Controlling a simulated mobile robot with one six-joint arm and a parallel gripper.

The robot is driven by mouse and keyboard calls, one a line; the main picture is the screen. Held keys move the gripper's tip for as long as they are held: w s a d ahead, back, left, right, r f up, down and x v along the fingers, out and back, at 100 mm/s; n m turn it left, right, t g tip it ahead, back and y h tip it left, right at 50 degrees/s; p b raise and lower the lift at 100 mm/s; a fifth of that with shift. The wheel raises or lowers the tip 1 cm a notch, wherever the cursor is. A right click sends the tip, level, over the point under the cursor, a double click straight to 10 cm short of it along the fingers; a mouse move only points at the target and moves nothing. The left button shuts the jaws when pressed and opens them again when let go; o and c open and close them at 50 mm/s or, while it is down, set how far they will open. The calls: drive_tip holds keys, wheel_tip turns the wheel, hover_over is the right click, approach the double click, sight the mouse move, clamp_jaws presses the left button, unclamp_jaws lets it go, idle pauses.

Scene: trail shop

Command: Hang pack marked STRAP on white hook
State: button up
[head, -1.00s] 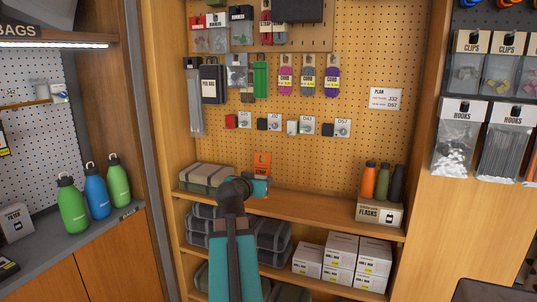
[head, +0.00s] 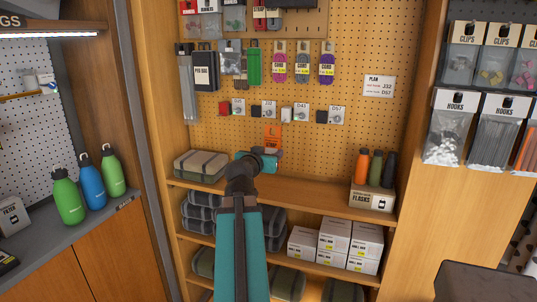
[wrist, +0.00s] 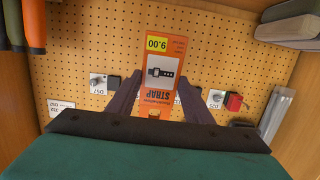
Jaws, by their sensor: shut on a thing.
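The orange pack marked STRAP (wrist: 160,60) is held in my gripper (wrist: 158,100), which is shut on it. In the head view the pack (head: 272,136) shows just beyond my gripper (head: 262,156), below the row of hooks. The white hook (head: 288,115) is in that row on the pegboard, beside the plate D43 (head: 301,112). The pack is below and a little left of the white hook, apart from it in the picture. The wrist view is upside down, and the pack hides the white hook there.
A red hook (head: 224,107) and black hooks (head: 255,112) (head: 321,117) flank the white one. Below is a shelf (head: 320,199) with a grey-green case (head: 200,165) and a FLASKS box (head: 371,200).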

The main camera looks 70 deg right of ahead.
drive_tip(key=d+p, duration=0.2)
drive_tip(key=d, duration=0.5)
drive_tip(key=shift+w, duration=0.15)
idle(0.8)
drive_tip(key=shift+w+d+r+b, duration=0.1)
drive_tip(key=shift+d+b, duration=0.45)
drive_tip(key=shift+b, duration=0.2)
idle(1.2)
drive_tip(key=shift+d+b, duration=0.65)
drive_tip(key=shift+d, duration=1.05)
drive_tip(key=shift+w+d+b, duration=0.1)
drive_tip(key=shift+d+b, duration=0.35)
drive_tip(key=shift+d+f+b, duration=0.1)
drive_tip(key=shift+f+b, duration=0.45)
drive_tip(key=shift+b, duration=0.05)
idle(0.9)
idle(0.4)
drive_tip(key=o, duration=1.2)
drive_tip(key=shift+c, duration=0.2)
